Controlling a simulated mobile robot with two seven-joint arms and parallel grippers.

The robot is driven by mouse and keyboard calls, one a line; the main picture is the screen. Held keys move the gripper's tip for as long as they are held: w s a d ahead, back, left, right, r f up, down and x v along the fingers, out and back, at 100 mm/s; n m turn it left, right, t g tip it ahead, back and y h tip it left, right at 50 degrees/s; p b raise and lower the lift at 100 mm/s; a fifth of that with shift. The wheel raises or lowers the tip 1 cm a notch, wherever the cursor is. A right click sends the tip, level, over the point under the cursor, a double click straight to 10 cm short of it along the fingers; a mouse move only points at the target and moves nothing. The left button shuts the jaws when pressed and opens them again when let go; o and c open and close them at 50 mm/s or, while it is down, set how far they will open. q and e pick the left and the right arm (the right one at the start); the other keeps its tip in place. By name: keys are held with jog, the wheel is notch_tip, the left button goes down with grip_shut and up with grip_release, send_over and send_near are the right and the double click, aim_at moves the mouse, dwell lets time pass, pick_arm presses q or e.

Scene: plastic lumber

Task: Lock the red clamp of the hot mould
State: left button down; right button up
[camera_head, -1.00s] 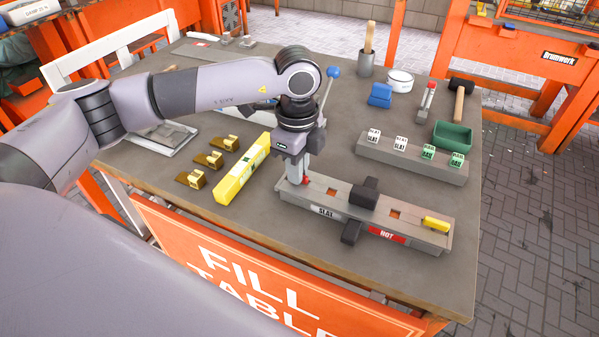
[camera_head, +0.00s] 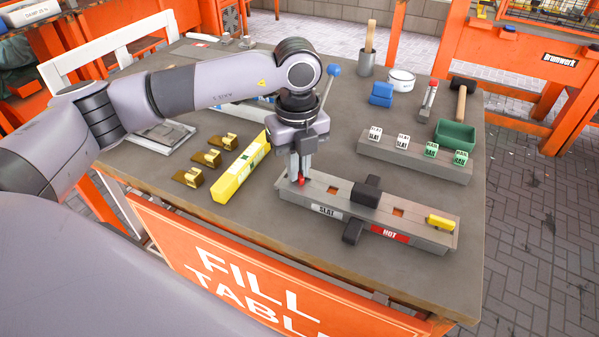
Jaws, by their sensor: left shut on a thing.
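The hot mould (camera_head: 385,222) is a long grey block on the table, with a "SLAT" label and a red "HOT" label on its front. A red clamp (camera_head: 301,180) stands at its left end, mostly hidden by my fingers. My left gripper (camera_head: 300,178) points down from above and is shut on the red clamp. A black clamp (camera_head: 366,191) sits across the mould's middle, and a yellow piece (camera_head: 441,221) lies at its right end. My right gripper is not in view.
A yellow level (camera_head: 240,172) and several brass brackets (camera_head: 207,158) lie left of the mould. Behind it are a grey rack (camera_head: 416,161) with labelled blocks, a green tray (camera_head: 455,135), blue blocks (camera_head: 381,94) and a mallet (camera_head: 461,99). The front right table top is clear.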

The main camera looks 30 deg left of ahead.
pick_arm(q)
jog(key=shift+m, duration=0.7)
jog(key=m+b, duration=0.1)
jog(key=m, duration=0.2)
jog(key=shift+m+b, duration=0.3)
jog(key=shift+m, duration=0.6)
jog(key=shift+m+b, duration=0.45)
jog(key=shift+m, duration=1.55)
